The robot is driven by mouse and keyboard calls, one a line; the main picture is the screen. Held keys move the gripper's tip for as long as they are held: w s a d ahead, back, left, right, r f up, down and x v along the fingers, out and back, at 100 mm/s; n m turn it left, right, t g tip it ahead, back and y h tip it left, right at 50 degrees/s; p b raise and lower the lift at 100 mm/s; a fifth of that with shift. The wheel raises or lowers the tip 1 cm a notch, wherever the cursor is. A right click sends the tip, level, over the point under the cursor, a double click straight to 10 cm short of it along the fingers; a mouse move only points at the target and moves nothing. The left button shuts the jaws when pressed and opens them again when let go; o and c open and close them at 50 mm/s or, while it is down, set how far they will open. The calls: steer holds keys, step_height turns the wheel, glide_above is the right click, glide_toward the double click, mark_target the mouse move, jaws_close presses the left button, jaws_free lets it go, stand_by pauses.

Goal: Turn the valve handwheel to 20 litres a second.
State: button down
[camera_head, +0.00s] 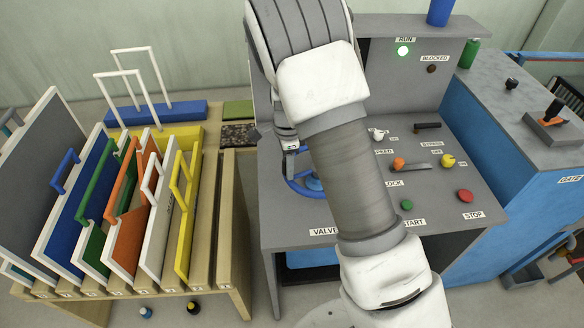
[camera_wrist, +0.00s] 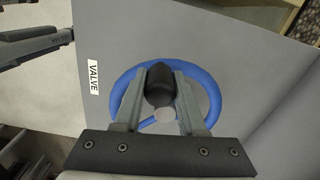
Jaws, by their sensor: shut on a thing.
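The valve handwheel is a blue ring (camera_wrist: 215,98) on the grey panel, with a black knob (camera_wrist: 158,84) on its rim side. My gripper (camera_wrist: 160,96) is shut on the black knob, one finger on each side of it. The fingers and mount cover the lower part of the wheel in the wrist view. In the head view my arm hides most of the wheel, and only a blue arc (camera_head: 296,187) shows left of the arm. The VALVE label (camera_wrist: 94,77) is beside the wheel. I see no readable flow scale or reading.
The console (camera_head: 440,200) right of my arm carries levers, knobs, a green button (camera_head: 407,205) and a red STOP button (camera_head: 465,196). A green RUN lamp (camera_head: 403,51) is lit at the back. A wooden rack of coloured gate panels (camera_head: 110,190) stands close on the left.

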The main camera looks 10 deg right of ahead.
steer(key=shift+w+a+r, duration=0.1)
steer(key=shift+w+a, duration=0.1)
steer(key=shift+w, duration=0.5)
steer(key=c, duration=0.5)
jaws_free()
steer(key=shift+d, duration=0.1)
step_height(320, 180, up, 17)
steer(key=shift+r+b, duration=0.15)
steer(key=shift+b, duration=0.2)
